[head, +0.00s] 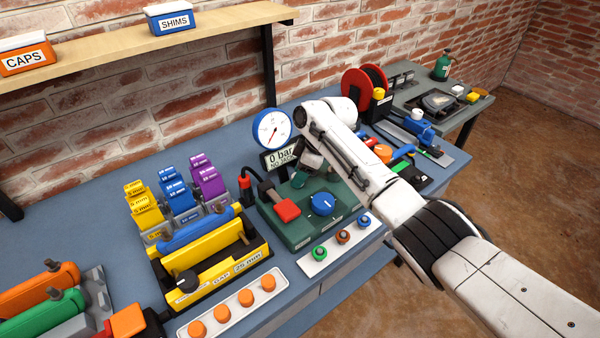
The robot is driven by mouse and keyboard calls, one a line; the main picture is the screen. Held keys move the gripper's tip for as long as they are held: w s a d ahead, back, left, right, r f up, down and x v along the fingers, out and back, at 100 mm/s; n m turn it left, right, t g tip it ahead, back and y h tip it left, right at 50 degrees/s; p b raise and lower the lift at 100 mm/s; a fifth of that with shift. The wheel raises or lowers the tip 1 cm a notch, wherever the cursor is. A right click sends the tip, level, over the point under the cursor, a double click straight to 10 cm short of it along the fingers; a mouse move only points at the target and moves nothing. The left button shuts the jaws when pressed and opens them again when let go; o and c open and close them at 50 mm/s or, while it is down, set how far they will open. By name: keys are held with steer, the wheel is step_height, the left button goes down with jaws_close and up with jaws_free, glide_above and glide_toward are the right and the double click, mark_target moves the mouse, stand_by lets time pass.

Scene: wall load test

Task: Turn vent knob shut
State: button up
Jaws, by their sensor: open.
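A round blue knob (322,204) sits on top of a green pump unit (305,232) on the blue bench. The small labels around the knob are too small to read, so I cannot tell for sure that it is the vent knob or whether it is shut. My gripper (303,172) is over the back part of the green unit, behind and a little left of the knob, apart from it. It is open, though its fingers are small and partly hidden by my forearm. A red-ended handle (286,209) lies left of the knob.
A white gauge (271,129) stands behind the unit above a "0 bar" sign (281,158). A strip of small coloured knobs (342,237) lies in front. A yellow gap frame (212,262) stands left.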

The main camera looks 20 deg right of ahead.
steer(key=shift+c, duration=0.2)
steer(key=c, duration=0.7)
